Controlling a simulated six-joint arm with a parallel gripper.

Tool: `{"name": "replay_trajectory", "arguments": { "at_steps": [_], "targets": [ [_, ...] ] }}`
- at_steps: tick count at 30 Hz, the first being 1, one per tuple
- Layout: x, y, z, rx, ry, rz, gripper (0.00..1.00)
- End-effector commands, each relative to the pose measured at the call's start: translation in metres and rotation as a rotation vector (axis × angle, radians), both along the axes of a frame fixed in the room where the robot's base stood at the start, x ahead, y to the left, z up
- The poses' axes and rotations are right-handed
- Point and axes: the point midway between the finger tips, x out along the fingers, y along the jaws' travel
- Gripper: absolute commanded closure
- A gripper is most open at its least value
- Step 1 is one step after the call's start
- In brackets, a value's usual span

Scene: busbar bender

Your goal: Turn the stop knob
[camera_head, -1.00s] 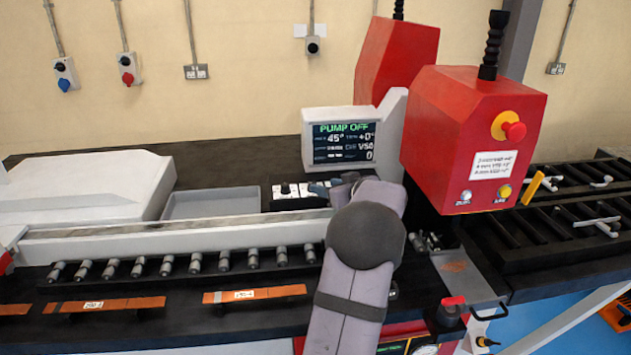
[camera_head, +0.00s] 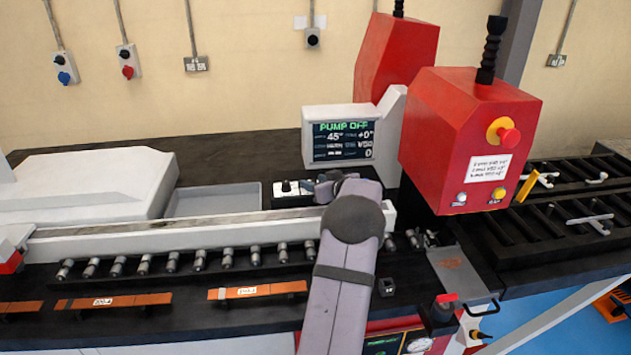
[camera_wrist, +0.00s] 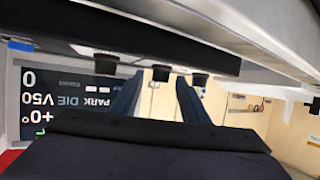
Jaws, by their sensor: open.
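A white control panel (camera_head: 293,201) with a black knob (camera_head: 286,187) sits below the display, behind the long white rail. My gripper (camera_head: 322,188) is at its right part, mostly hidden by my wrist in the head view. In the wrist view, which is upside down, several black knobs stand in a row. The middle knob (camera_wrist: 161,73) appears between the tips of my open gripper (camera_wrist: 160,88); contact cannot be told. Another knob (camera_wrist: 106,65) is left of the fingers and one (camera_wrist: 200,79) just right. I cannot read which is the stop knob.
The display (camera_head: 342,140) reads PUMP OFF, 45°, +0°, V50 and 0. The white rail (camera_head: 200,235) runs in front of the panel. The red housing (camera_head: 465,130) with a red mushroom button (camera_head: 509,138) stands to the right. A grey tray (camera_head: 215,202) lies left of the panel.

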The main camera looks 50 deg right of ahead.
Motion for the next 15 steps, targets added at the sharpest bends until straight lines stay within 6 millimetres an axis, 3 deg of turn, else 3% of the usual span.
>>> {"name": "replay_trajectory", "arguments": {
  "at_steps": [4,9,15],
  "targets": [
    [0.0,0.0001,-0.0003,0.0,0.0,0.0,0.59],
    [0.0,0.0002,-0.0003,0.0,0.0,0.0,0.99],
    [0.0,0.0002,-0.0009,0.001,0.001,-0.001,0.99]
  ]
}}
